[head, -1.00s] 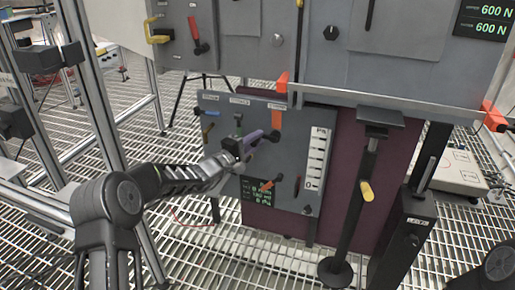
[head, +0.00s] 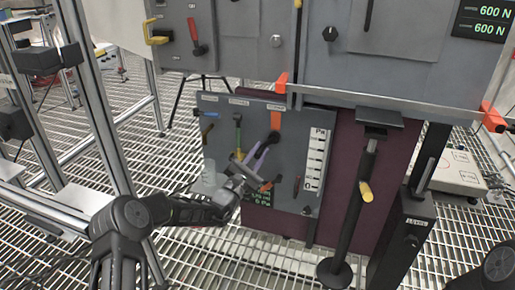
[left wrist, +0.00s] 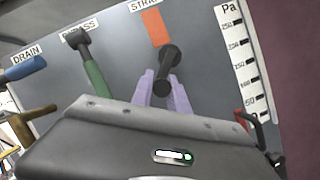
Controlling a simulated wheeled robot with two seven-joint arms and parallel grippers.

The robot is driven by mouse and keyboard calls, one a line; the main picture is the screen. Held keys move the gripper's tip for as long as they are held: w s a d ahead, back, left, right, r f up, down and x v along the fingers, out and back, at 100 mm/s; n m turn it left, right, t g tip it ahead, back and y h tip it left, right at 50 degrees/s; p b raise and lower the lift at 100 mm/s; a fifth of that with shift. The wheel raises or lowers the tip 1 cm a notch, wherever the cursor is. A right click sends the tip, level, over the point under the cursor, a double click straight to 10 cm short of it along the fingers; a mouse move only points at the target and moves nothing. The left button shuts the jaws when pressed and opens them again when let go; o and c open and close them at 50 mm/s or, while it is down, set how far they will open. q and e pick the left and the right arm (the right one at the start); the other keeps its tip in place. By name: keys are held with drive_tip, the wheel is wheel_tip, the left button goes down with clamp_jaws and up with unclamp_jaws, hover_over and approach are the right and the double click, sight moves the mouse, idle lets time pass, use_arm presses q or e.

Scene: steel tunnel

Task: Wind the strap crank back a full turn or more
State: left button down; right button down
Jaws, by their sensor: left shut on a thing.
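My right gripper is not in view.
The green bypass lever (head: 238,132) and blue drain lever (head: 208,116) are left of the crank. A white Pa scale (head: 316,160) is to the right. A yellow-handled post (head: 366,190) stands farther right.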

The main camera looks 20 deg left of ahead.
use_arm(q)
drive_tip(key=shift+d+f+n+y, duration=0.2)
drive_tip(key=shift+n+y, duration=0.2)
drive_tip(key=shift+n, duration=0.3)
drive_tip(key=shift+t, duration=0.3)
drive_tip(key=c, duration=1.3)
unclamp_jaws()
drive_tip(key=shift+s+a+f+p, duration=0.1)
drive_tip(key=shift+s+a+p, duration=0.05)
drive_tip(key=shift+s+p, duration=0.4)
drive_tip(key=p+v, duration=0.2)
drive_tip(key=v, duration=0.4)
drive_tip(key=shift+s+f, duration=0.2)
drive_tip(key=shift+s, duration=0.05)
